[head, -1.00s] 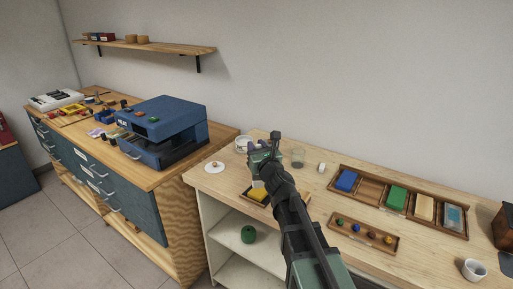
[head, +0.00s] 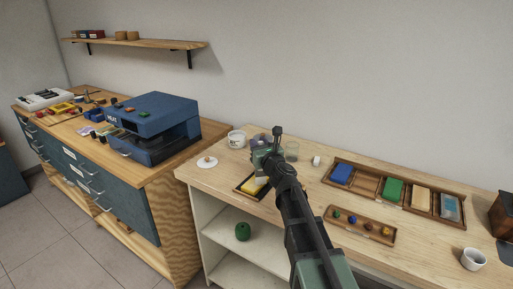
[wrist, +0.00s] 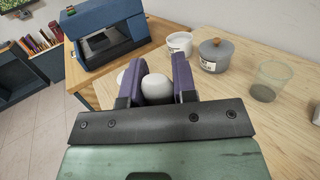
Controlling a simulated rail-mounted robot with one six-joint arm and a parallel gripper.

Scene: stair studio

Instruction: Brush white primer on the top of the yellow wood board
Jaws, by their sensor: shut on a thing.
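The yellow board (head: 250,187) lies in a dark-rimmed tray at the left front of the wooden bench. My gripper (head: 262,158) is above and just behind the board in the head view, and my arm hides part of the tray. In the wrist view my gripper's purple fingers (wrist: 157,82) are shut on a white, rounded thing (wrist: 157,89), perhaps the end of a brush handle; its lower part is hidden. A pale patch shows at the board's right end, but I cannot tell whether it is primer or the held thing. A white labelled tub (head: 236,140) stands behind, left of my gripper.
A grey lidded pot (wrist: 217,56) and a clear cup (wrist: 271,80) stand close beyond my gripper. A white dish (head: 207,162) is to the left. A compartment tray (head: 375,184) and a small tray of knobs (head: 361,225) are to the right. The blue machine (head: 153,128) stands left.

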